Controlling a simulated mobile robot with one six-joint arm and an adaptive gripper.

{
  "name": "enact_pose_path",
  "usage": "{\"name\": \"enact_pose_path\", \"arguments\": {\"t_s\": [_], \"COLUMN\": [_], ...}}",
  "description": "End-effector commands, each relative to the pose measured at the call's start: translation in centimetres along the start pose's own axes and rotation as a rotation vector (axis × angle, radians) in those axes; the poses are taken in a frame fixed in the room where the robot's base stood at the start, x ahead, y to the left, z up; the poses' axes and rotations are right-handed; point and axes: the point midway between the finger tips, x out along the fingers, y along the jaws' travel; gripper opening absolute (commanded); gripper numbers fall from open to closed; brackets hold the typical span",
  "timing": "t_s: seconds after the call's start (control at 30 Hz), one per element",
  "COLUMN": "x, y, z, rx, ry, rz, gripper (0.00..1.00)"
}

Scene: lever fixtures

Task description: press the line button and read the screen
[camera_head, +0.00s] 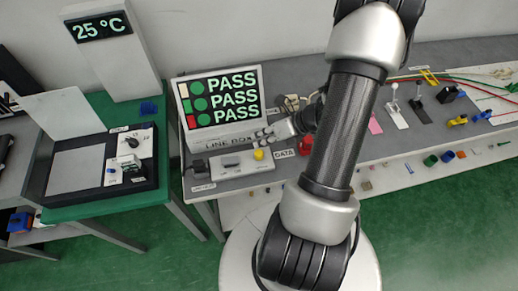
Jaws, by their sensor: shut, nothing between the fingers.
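The screen (248,92) stands tilted on the grey table and shows three lines, each reading PASS beside a green circle. Cream, green and red blocks of colour run down its left side. In front of it lies a grey box (222,174), with a label reading LINE BOX behind it. A round yellow button-like part (259,154) is at the box's right end. My gripper (264,135) is shut and empty, just behind the yellow part and in front of the screen's lower right corner. The small view does not show whether the fingertips touch anything.
A DATA label (284,153) lies right of the box. Levers (396,108), cables and small coloured parts fill the table's right side. A green table (115,204) at left holds a black-based device (75,165) and a display reading 25 °C (103,27).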

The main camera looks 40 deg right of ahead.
Motion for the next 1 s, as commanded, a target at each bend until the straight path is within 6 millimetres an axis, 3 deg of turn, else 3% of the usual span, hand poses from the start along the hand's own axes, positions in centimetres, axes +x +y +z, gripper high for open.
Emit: {"name": "enact_pose_path", "arguments": {"t_s": [0.3, 1.0], "x": [-2.2, -2.1], "y": [1.6, 1.6], "z": [1.6, 1.6], "rx": [0.0, 0.0], "ry": [0.0, 0.0], "rz": [0.0, 0.0], "gripper": [0.0, 0.0]}}
